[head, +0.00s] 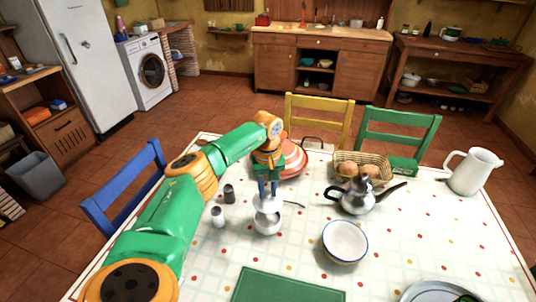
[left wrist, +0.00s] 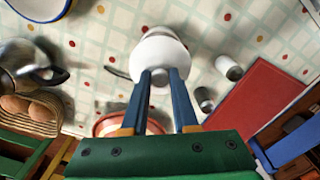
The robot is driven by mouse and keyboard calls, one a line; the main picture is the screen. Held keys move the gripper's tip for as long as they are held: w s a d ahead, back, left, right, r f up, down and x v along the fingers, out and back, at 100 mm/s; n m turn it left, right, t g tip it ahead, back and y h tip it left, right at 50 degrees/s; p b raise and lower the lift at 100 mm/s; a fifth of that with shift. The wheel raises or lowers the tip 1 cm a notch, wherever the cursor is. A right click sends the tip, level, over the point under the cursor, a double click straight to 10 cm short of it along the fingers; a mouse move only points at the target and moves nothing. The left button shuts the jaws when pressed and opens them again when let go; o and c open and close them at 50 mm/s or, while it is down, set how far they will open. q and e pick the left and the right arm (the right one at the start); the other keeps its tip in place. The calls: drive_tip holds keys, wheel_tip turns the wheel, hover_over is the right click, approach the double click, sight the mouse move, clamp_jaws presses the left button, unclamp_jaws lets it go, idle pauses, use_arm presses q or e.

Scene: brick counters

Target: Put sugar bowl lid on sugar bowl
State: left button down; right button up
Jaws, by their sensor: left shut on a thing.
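My left gripper (head: 268,191) points down over the table and is shut on the knob of the white sugar bowl lid (head: 268,203). In the left wrist view the blue fingers of my left gripper (left wrist: 164,80) close around the knob, and the lid (left wrist: 166,53) spreads out beyond them. The white sugar bowl (head: 267,224) stands upright on the table directly below the lid. In the wrist view the lid covers most of the bowl. I cannot tell whether lid and bowl touch. My right gripper is not in view.
Two shakers, one dark (head: 229,193) and one light (head: 218,216), stand just left of the bowl. A metal teapot (head: 357,196), a blue-rimmed bowl (head: 345,241) and a bread basket (head: 375,162) are to the right. A red-and-white round dish (head: 293,160) is behind. A green mat (head: 286,287) lies in front.

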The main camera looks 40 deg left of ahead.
sight(268, 204)
use_arm(q)
drive_tip(key=shift+f+b, duration=2.3)
drive_tip(key=shift+f, duration=0.85)
drive_tip(key=shift+f+b, duration=0.35)
drive_tip(key=shift+f, duration=0.05)
drive_tip(key=c, duration=0.6)
unclamp_jaws()
wheel_tip(268, 204, up, 7)
drive_tip(key=shift+r+b, duration=0.15)
drive_tip(key=shift+b, duration=0.25)
